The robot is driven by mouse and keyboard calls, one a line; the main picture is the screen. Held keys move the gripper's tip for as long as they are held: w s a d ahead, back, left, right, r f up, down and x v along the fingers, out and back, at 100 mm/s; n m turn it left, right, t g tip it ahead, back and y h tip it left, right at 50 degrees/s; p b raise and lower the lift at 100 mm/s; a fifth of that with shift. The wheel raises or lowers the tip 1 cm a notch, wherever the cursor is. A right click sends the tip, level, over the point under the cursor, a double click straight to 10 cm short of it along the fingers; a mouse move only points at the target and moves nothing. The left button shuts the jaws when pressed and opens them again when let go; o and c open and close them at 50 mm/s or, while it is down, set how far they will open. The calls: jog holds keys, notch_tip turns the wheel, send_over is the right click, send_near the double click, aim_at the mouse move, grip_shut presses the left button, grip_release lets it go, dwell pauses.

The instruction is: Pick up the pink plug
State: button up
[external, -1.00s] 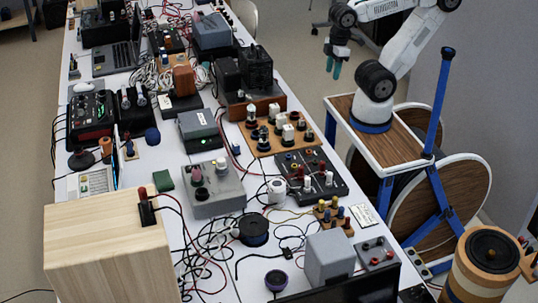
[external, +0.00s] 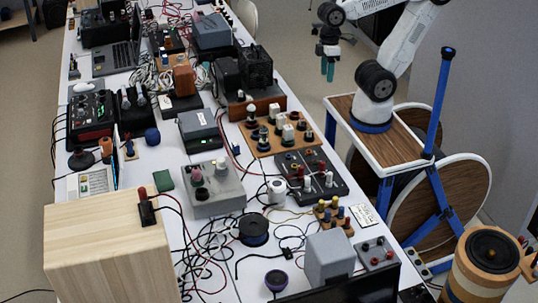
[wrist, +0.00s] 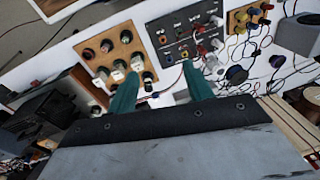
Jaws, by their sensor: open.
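A small pink plug-like piece (external: 195,174) stands upright on top of a grey box (external: 213,203) at the middle of the table in the external view. I cannot tell for sure that it is the task's plug. I cannot make it out in the wrist view, where my gripper's body covers much of the lower part. My gripper (external: 327,70) hangs with its teal fingers down, beyond the table's right edge, well apart from the pink piece. In the wrist view my gripper (wrist: 160,88) is open and empty, its two teal fingers spread.
A wooden board with several terminals (external: 262,152) and a dark board with plugs (external: 335,190) lie between my gripper and the grey box. A dark box (external: 256,68) stands upright behind them. Loose cables and devices crowd the table, leaving little free room.

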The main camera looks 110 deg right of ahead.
jog(key=w+a+m+y, duration=0.4)
jog(key=w+a+m, duration=0.1)
jog(key=w, duration=0.8)
jog(key=m+t+y, duration=0.1)
jog(key=m+y, duration=0.5)
jog(key=m, duration=0.4)
send_near(196, 167)
jog(key=s+a+r, duration=0.6)
jog(key=s+r, duration=0.1)
jog(key=s, duration=0.4)
jog(key=w+f+m+t, duration=0.1)
jog(key=w+f+m, duration=0.1)
jog(key=w+f, duration=0.1)
jog(key=w+d+f+m+t, duration=0.1)
jog(key=w+f+m, duration=0.1)
jog(key=w+f, duration=0.1)
jog(key=w+d+f+m+t+y, duration=0.1)
jog(key=w+f, duration=0.3)
jog(key=shift+f+m, duration=0.2)
jog(key=shift+m, duration=0.2)
jog(key=shift+w+a+f+t, duration=0.1)
jog(key=shift+a+f+t, duration=0.05)
jog(key=shift+f+t, duration=0.15)
jog(key=x, duration=0.7)
jog(key=shift+w+a+r, duration=0.1)
jog(key=shift+w+a, duration=0.1)
jog(key=c, duration=1.1)
